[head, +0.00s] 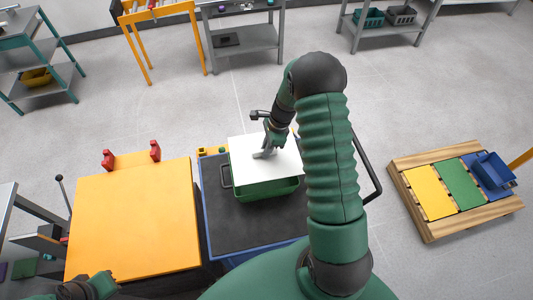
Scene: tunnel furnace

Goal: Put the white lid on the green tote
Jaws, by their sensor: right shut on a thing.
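The white lid (287,163) is a flat sheet over the green tote (270,193). I cannot tell whether the lid rests fully on the rim. My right gripper (265,154) is shut on the white lid, near the middle of its upper face. My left gripper (102,285) shows only partly at the bottom left, away from the tote; its jaws are unclear.
The tote stands on a dark-topped blue table (235,232). An orange table (135,220) with red clamps is at its left. A wooden pallet (426,218) with coloured panels and a blue bin (493,170) lies at the right. Grey floor is open behind.

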